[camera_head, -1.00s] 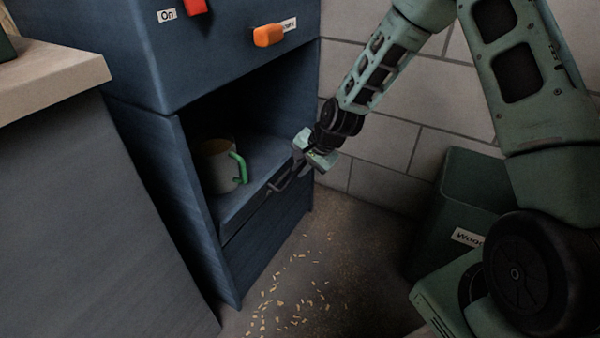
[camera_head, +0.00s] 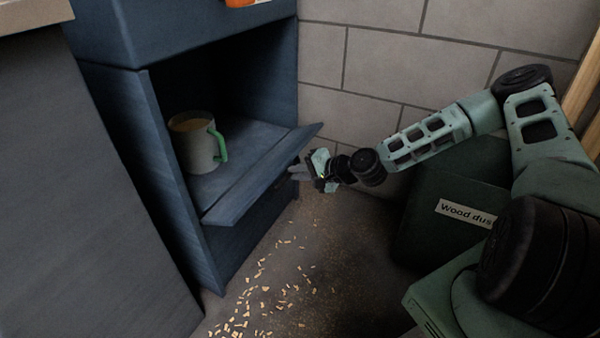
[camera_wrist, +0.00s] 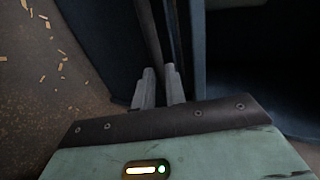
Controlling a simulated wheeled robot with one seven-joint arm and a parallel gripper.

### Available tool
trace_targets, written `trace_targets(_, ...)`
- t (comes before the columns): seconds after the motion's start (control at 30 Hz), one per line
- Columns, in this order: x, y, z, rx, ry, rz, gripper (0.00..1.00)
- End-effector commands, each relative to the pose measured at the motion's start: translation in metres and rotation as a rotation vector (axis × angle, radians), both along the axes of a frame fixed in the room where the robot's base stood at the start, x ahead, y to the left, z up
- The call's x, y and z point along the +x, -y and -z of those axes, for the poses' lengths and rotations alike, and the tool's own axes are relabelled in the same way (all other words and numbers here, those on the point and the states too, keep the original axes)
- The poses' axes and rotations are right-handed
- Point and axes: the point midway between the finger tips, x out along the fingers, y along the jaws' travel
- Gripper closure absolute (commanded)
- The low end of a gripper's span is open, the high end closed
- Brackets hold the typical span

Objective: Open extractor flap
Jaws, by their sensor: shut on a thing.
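The extractor flap (camera_head: 262,176) is a blue-grey panel at the low front of the dark blue cabinet's opening. It is tilted outward, with its right end sticking out past the cabinet side. My gripper (camera_head: 298,174) is at the flap's right part, low and in front of the cabinet. In the wrist view my gripper (camera_wrist: 160,88) has its two grey fingers close together around a thin dark edge that looks like part of the flap. The exact contact is hard to see in the dim light.
A mug (camera_head: 198,146) with a green handle stands inside the cabinet opening, behind the flap. A dark green bin (camera_head: 420,225) labelled wood dust stands right, below my arm. Wood chips (camera_head: 262,290) lie on the open floor. A grey counter (camera_head: 90,170) stands left.

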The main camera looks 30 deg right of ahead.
Motion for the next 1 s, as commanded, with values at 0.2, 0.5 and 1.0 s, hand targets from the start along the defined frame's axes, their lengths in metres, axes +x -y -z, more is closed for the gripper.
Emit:
trace_targets(0.2, 0.003, 0.0, 0.029, 0.0, -0.006, -0.001, 1.0)
trace_targets(0.5, 0.005, 0.0, 0.049, -0.002, -0.007, -0.002, 0.83)
trace_targets(1.0, -0.001, 0.005, 0.05, -0.002, -0.008, 0.0, 0.66)
